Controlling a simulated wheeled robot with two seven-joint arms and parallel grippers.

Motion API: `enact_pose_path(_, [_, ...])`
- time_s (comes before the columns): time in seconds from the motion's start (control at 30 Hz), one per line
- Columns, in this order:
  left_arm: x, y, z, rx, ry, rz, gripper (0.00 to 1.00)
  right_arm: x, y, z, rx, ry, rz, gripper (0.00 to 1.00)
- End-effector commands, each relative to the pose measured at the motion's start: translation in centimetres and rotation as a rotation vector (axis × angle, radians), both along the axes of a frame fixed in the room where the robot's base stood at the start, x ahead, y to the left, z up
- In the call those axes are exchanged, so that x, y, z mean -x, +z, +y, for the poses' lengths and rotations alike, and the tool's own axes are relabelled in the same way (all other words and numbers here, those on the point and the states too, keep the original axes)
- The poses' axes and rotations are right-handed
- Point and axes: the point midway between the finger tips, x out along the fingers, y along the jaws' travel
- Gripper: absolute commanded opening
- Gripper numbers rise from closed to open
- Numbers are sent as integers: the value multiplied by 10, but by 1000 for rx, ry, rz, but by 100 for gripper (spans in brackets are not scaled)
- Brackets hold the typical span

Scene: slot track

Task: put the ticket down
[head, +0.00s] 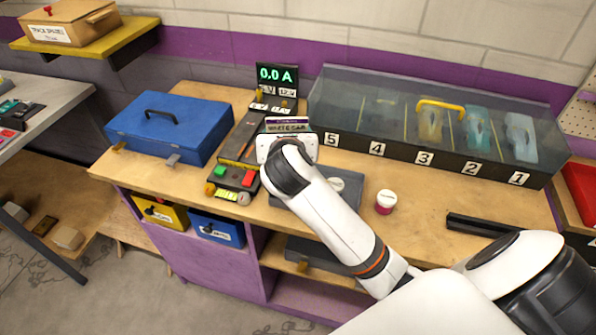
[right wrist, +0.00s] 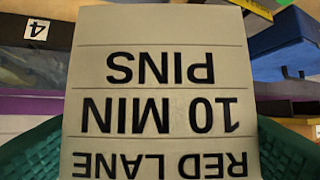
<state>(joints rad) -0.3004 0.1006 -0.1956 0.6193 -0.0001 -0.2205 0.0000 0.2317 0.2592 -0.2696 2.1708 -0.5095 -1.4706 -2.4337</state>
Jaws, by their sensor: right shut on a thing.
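The ticket (right wrist: 160,100) is a pale card with black print reading "RED LANE 10 MIN PINS", upside down in the right wrist view. It sits between the green finger pads of my right gripper (right wrist: 160,150), which is shut on it. In the head view my right gripper (head: 287,133) is above the workbench (head: 230,110), just right of the black control box. The wrist hides most of the fingers there, and I cannot make out the ticket behind it. My left gripper is not in view.
A blue toolbox (head: 165,128) stands on the left of the bench. A clear case (head: 440,115) with numbered bays runs along the back. A control box (head: 235,165) with buttons and a display (head: 278,75) are near the gripper. A white-topped pot (head: 385,202) stands at front right.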

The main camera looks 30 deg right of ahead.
Motion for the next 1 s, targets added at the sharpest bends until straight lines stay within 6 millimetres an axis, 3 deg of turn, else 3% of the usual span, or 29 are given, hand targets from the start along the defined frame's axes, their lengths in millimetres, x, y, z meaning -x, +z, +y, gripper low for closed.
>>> enact_pose_path(0.1, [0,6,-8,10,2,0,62,-3,-11,-28,-6,-177,7,54])
enact_pose_path(0.27, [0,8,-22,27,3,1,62,1,-28,-47,2,-303,4,54])
enact_pose_path(0.53, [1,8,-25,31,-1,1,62,2,-75,-50,7,-325,3,54])
enact_pose_path(1.0, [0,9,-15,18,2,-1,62,3,-127,-50,5,-323,-1,54])
